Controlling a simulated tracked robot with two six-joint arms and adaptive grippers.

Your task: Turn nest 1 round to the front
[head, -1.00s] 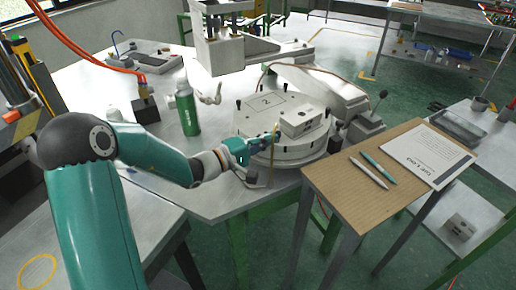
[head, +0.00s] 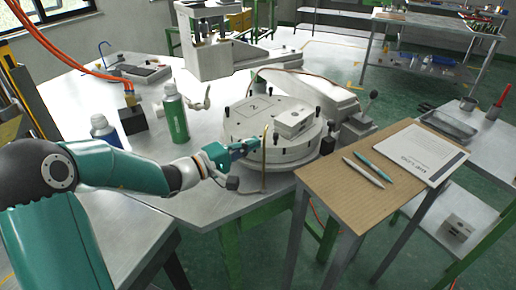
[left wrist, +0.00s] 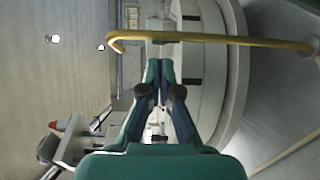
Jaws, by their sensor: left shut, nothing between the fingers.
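The round white turntable (head: 285,152) stands on the table's right part. A plate marked "2" (head: 255,107) lies on its top towards the back left, and a pale block (head: 296,122) sits towards the front right. I cannot read a "1" on any nest. My left gripper (head: 252,145) is shut and empty at the turntable's front left side, near a thin upright yellow rod (head: 264,148). In the left wrist view, the shut fingertips (left wrist: 158,64) point along the turntable's side (left wrist: 213,75), and the hooked yellow rod (left wrist: 215,38) crosses ahead of them. Contact is unclear. My right gripper is out of view.
A white press (head: 212,55) rises behind. A brown-topped stand (head: 340,190) with pens and a sheet is close on the right. A ball-topped lever (head: 372,98) stands right of the turntable.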

